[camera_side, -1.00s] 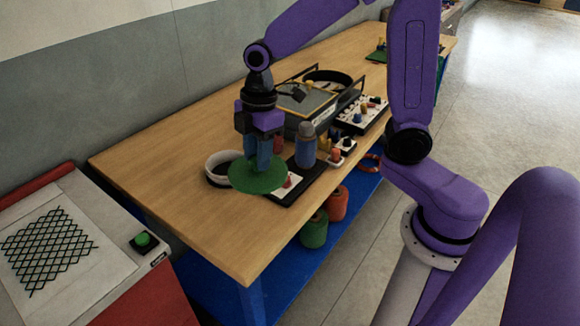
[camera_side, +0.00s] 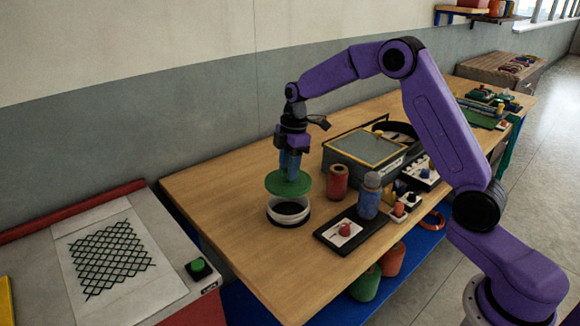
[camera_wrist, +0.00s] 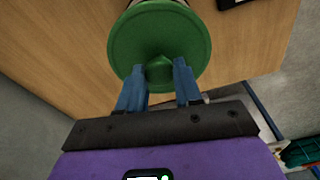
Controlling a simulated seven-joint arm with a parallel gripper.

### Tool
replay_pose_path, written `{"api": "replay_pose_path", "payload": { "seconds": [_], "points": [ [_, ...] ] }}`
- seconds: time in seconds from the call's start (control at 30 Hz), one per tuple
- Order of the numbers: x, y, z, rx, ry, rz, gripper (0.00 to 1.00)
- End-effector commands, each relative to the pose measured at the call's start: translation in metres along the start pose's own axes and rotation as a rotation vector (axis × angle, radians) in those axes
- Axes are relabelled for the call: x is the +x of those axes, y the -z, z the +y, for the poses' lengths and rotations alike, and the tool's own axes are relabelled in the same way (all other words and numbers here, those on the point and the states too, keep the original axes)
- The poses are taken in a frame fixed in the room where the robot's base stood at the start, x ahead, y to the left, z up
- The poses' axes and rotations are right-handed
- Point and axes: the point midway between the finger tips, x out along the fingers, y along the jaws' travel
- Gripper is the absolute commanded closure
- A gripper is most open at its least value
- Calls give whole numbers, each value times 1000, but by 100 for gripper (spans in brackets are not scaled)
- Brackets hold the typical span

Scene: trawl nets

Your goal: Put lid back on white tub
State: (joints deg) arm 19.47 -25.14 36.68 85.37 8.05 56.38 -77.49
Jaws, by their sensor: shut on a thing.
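The green round lid (camera_side: 289,183) is held flat above the white tub (camera_side: 288,212) in the side view. The tub stands upright on the table, and its open top shows a dark inside. My gripper (camera_side: 290,168) points down and is shut on the lid's knob. In the wrist view the lid (camera_wrist: 160,40) lies between and beyond the two blue fingers of my gripper (camera_wrist: 160,78), with its green knob between the fingertips. The lid hides most of the tub there. A small gap seems to show between lid and tub in the side view.
Right of the tub are a dark red spool (camera_side: 337,183), a black board with a white card (camera_side: 349,236) and a blue bottle-like spool (camera_side: 369,197). A grey box (camera_side: 364,153) stands behind them. The wooden table (camera_side: 226,196) is bare left of the tub.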

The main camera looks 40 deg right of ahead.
Motion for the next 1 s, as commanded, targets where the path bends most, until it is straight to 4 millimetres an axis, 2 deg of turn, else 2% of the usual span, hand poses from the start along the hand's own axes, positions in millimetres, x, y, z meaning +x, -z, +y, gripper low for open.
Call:
{"api": "replay_pose_path", "payload": {
  "seconds": [0.6,1.0],
  "points": [
    [49,-6,-1,0,2,-1,95],
    [57,-6,0,0,0,0,95]
  ]
}}
